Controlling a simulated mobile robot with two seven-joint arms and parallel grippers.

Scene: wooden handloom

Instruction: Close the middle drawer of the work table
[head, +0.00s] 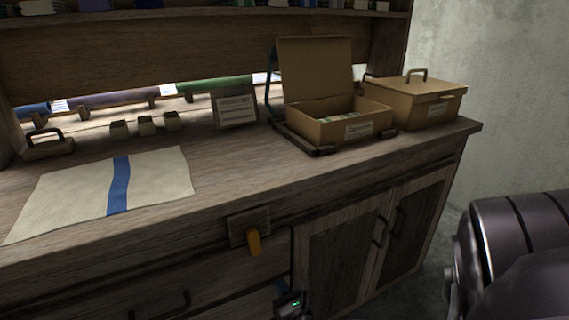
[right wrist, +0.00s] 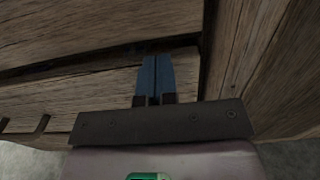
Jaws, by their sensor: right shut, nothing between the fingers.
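The wooden work table (head: 330,175) fills the head view. Its drawer fronts are at the lower left, and a dark handle (head: 175,306) shows on one at the bottom edge. Only the upper part of that front is in view, so I cannot tell how far it stands out. My right gripper (head: 281,288) is low, by the right end of the drawers, beside the cupboard door. In the right wrist view its blue fingers (right wrist: 154,75) are shut and empty, against or close to a wooden drawer front (right wrist: 70,105). A dark gap runs above this front. My left gripper is out of view.
Cupboard doors (head: 335,255) with handles are at the right. On top are a cloth with a blue stripe (head: 150,180), an open box (head: 310,130) and a lidded box (head: 430,108).

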